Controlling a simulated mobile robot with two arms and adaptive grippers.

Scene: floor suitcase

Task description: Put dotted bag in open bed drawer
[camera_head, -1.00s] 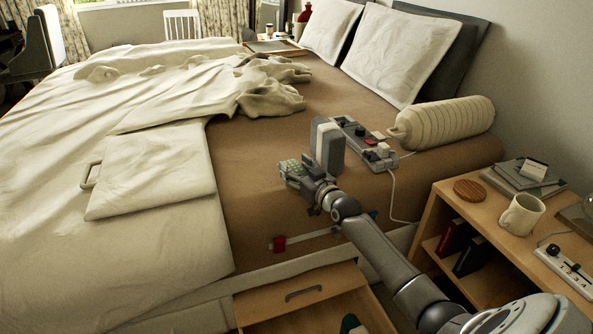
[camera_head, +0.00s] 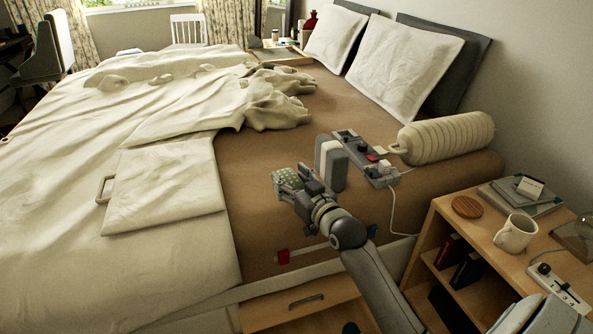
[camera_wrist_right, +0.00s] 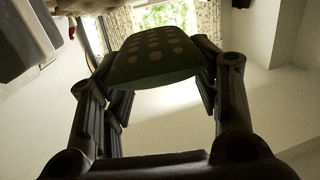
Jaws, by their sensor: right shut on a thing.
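The dotted bag (camera_head: 287,179) is small and green with pale dots. My right gripper (camera_head: 290,186) is shut on it and holds it above the brown mattress, left of a grey-and-white upright block. In the right wrist view the bag (camera_wrist_right: 155,58) sits between the fingers (camera_wrist_right: 155,75). The bed drawer (camera_head: 280,312) is a light wood part with a grey handle at the bottom of the head view. The picture's lower edge and my arm cut off most of it, so its inside is largely hidden. My left gripper is not in view.
The grey-and-white block (camera_head: 331,163) stands beside a power strip (camera_head: 365,157) with a white cord. A nightstand (camera_head: 440,215) with a mug (camera_head: 515,233) is at the right. A cream blanket (camera_head: 170,265) covers the left side.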

